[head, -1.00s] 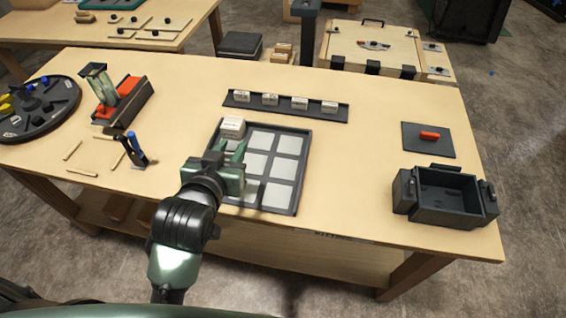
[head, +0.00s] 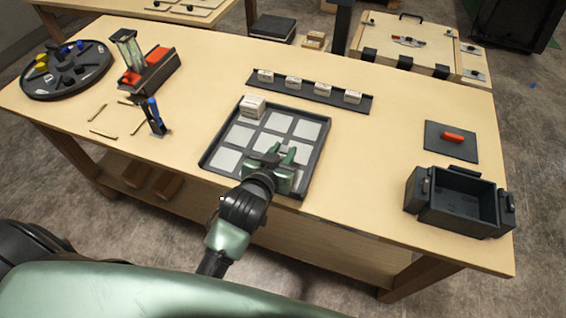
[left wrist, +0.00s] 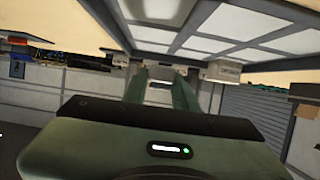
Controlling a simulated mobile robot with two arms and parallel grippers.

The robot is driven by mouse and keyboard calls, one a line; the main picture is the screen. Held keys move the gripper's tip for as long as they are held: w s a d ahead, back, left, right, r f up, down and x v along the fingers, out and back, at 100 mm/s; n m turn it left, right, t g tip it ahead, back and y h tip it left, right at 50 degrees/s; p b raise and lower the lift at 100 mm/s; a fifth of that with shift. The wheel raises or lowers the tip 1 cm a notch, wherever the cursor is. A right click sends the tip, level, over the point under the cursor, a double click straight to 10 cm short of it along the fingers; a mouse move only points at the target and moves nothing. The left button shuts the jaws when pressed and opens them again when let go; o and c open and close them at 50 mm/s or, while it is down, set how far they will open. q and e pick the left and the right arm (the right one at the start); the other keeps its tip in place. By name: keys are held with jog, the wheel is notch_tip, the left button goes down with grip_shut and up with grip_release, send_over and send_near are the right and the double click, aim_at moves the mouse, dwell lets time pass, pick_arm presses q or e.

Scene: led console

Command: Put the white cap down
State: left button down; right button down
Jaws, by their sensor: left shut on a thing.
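My left gripper (head: 281,160) is over the front right part of the dark tray (head: 318,158) with its grid of pale square cells. It is shut on a small pale thing, likely the white cap (left wrist: 160,86), which shows only in part between the fingers in the left wrist view. The fingers hide it in the head view, and I cannot tell whether it touches the tray. Another white cap (head: 252,107) sits in the tray's far left cell. My right gripper is not in view.
A dark rack (head: 330,97) with several white caps lies behind the tray. A black bin (head: 457,204) and a dark pad with a red handle (head: 453,137) are at the right. A blue-handled tool (head: 155,117) stands left of the tray. Bare tabletop lies between tray and bin.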

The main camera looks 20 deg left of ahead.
pick_arm(q)
jog(key=shift+f, duration=2.5)
jog(key=shift+f, duration=0.2)
jog(key=c, duration=1.1)
grip_release()
jog(key=shift+r, duration=0.15)
jog(key=shift+s+r, duration=0.1)
jog(key=shift+s, duration=0.05)
jog(key=b+v, duration=0.1)
jog(key=v, duration=1)
jog(key=shift+s+r, duration=0.15)
jog(key=shift+s, duration=0.2)
